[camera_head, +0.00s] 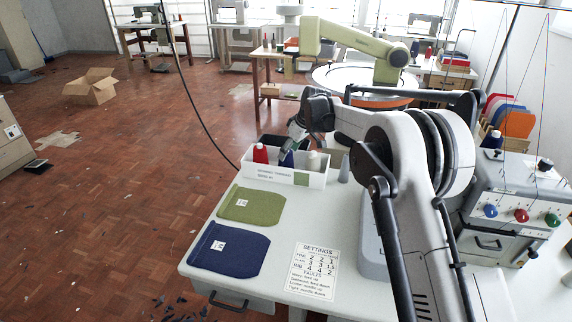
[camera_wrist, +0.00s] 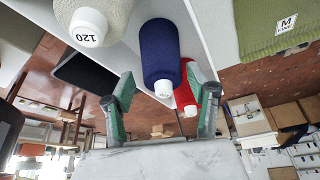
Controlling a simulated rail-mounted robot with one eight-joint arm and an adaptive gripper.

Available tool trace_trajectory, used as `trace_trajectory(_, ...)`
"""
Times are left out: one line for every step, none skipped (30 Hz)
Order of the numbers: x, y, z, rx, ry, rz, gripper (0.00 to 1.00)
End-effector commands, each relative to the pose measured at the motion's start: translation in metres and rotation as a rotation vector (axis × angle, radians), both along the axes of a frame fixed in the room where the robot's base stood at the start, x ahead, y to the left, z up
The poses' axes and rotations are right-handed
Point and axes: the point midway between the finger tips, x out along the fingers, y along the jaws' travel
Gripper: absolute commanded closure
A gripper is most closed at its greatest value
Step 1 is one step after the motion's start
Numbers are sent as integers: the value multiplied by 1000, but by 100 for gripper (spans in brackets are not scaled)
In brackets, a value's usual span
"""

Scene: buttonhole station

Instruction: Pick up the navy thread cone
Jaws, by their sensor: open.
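The navy thread cone (camera_wrist: 160,50) stands in a white box (camera_head: 262,175) on the table, between a red cone (camera_head: 260,153) and a cream cone (camera_head: 314,160). In the head view its body (camera_head: 287,160) shows only in part, below my gripper (camera_head: 292,144). In the wrist view my gripper (camera_wrist: 165,98) is open, and the navy cone's pale tip points in between its two green fingers. The fingers do not appear to grip it. The red cone (camera_wrist: 186,92) is close by the right finger. The cream cone marked 120 (camera_wrist: 90,24) is at upper left.
A green cloth piece (camera_head: 250,205) and a navy cloth piece (camera_head: 228,248) lie in front of the box, with a settings sheet (camera_head: 315,270) to their right. A grey cone (camera_head: 344,168) stands right of the box. Another navy cone (camera_head: 492,140) is by the machine at right.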

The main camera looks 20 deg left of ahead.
Motion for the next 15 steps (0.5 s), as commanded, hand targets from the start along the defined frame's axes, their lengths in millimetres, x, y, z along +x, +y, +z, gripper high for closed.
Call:
trace_trajectory(0, 1, -3, 0, 0, 0, 47)
trace_trajectory(0, 1, -4, 0, 0, 0, 47)
trace_trajectory(1, 2, -5, 0, 0, 0, 47)
trace_trajectory(1, 2, -6, 0, 0, 0, 47)
trace_trajectory(1, 3, -7, 0, 0, 0, 47)
trace_trajectory(1, 4, -9, 0, 0, 0, 47)
trace_trajectory(1, 6, -11, 0, 0, 0, 47)
trace_trajectory(1, 7, -14, 0, 0, 0, 47)
trace_trajectory(1, 9, -18, 0, 0, 0, 47)
trace_trajectory(1, 12, -22, 0, 0, 0, 47)
trace_trajectory(2, 14, -25, 0, 0, 0, 47)
trace_trajectory(2, 17, -31, 0, 0, 0, 47)
trace_trajectory(2, 19, -35, 0, 0, -1, 47)
trace_trajectory(3, 20, -38, 0, 0, -1, 47)
trace_trajectory(4, 22, -43, 0, 0, -1, 47)
